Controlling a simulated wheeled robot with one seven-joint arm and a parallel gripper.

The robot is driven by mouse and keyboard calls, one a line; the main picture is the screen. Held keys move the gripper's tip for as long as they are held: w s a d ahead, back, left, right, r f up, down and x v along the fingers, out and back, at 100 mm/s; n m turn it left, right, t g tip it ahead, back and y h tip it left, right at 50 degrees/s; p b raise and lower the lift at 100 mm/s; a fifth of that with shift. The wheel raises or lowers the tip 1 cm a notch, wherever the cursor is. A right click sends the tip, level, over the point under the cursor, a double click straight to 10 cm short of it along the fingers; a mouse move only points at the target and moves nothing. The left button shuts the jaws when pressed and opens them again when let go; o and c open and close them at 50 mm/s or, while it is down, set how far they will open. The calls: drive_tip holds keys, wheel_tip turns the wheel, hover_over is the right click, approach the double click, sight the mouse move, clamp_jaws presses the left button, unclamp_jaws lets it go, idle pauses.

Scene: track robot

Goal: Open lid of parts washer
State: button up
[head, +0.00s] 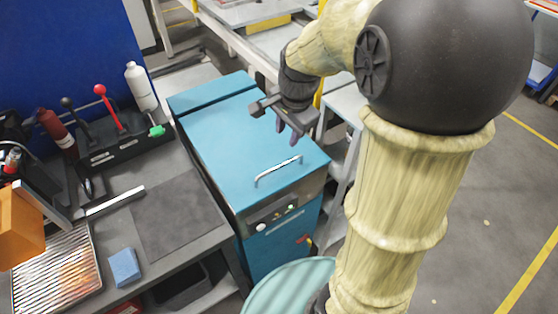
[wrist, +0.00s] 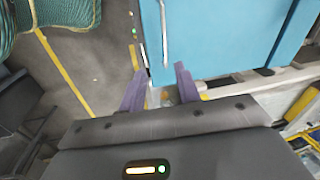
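The parts washer (head: 282,220) is a blue box with a flat blue lid (head: 235,135), which lies shut. A silver bar handle (head: 278,171) sits near the lid's front edge. My gripper (head: 290,135) hangs above the right part of the lid, behind and to the right of the handle, apart from both. In the wrist view the lid (wrist: 220,35) fills the upper right, with the handle (wrist: 164,35) near its left edge. The two purple fingers of my gripper (wrist: 158,78) are spread, with nothing held between them.
A workbench (head: 215,240) stands left of the washer. It bears a black tool rack (head: 125,143), a white bottle (head: 141,88), a blue block (head: 124,267) and a metal grate (head: 60,272). Metal framing (head: 345,105) stands close to the washer's right. Open floor (head: 480,220) lies at the right.

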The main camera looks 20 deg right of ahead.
sight(278, 166)
drive_tip(key=shift+w+r+m, duration=0.45)
drive_tip(key=shift+r+m, duration=0.15)
drive_tip(key=shift+m, duration=0.2)
drive_tip(key=shift+f, duration=0.1)
drive_tip(key=w+f, duration=0.1)
drive_tip(key=f, duration=0.4)
drive_tip(key=w+f, duration=0.1)
drive_tip(key=f, duration=0.5)
drive_tip(key=w+a+f, duration=0.1)
drive_tip(key=f, duration=0.5)
drive_tip(key=shift+w, duration=0.15)
clamp_jaws()
